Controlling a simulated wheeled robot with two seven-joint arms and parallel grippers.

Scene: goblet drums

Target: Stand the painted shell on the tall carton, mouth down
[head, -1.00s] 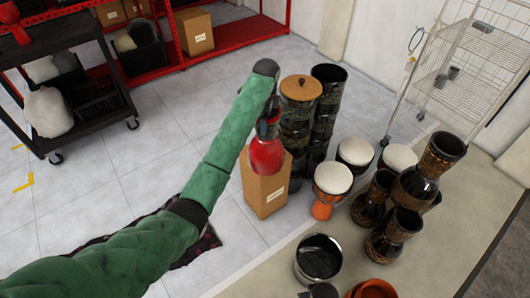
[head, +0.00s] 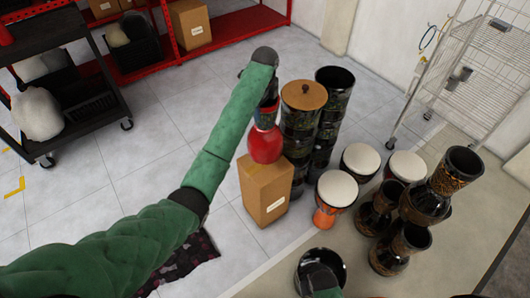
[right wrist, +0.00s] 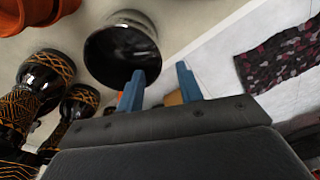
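The red painted shell (head: 265,147) hangs below my left gripper (head: 266,118), its rounded wide part lowest. The gripper appears shut on its upper, narrower part; the fingers are small and partly hidden. The shell is over the top of the tall brown carton (head: 264,200), which stands on the floor with a white label on its front. I cannot tell whether shell and carton touch. My right gripper shows in the right wrist view (right wrist: 157,75) with two blue fingers apart and nothing between them, near a dark bowl-shaped vessel (right wrist: 122,50).
A stack of dark drum shells with a wooden lid (head: 303,95) and a taller dark stack (head: 334,80) stand close behind the carton.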

